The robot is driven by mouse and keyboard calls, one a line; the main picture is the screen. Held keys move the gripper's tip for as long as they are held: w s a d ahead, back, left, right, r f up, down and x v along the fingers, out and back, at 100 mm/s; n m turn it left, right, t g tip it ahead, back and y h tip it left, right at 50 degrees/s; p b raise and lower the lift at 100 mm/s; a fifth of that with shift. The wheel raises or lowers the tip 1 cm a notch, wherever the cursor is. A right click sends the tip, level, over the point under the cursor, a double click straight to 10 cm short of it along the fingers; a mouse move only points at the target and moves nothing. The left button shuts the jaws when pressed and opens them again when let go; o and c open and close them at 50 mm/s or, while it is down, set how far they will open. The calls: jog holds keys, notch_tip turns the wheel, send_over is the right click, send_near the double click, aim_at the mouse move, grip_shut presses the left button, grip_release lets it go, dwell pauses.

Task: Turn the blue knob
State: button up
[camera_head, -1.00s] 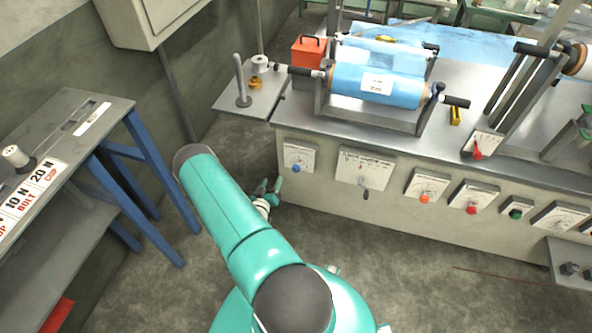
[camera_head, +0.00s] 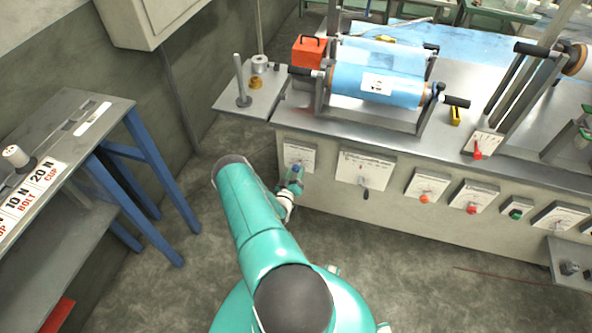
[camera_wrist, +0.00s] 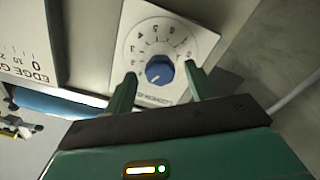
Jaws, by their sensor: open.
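The blue knob (camera_wrist: 160,70) sits at the centre of a white dial plate (camera_wrist: 178,30) with numbers around it, in the wrist view. My gripper (camera_wrist: 161,84) is open, with one green finger on each side of the knob's lower part. I cannot tell whether either finger touches it. In the head view my gripper (camera_head: 293,178) is in front of the leftmost dial plate (camera_head: 299,153) on the bench's front panel. The knob shows there as a small blue spot (camera_head: 296,169), partly hidden by my gripper.
To the right on the panel are a larger plate with a lever (camera_head: 366,168), an orange knob (camera_head: 424,198), a red knob (camera_head: 471,208) and a green knob (camera_head: 516,214). A blue-legged table (camera_head: 150,160) stands at left. The floor (camera_head: 400,270) in front is clear.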

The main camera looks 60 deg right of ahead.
jog(key=shift+w+d, duration=0.2)
jog(key=shift+d, duration=0.95)
jog(key=shift+c, duration=0.2)
jog(key=c, duration=0.9)
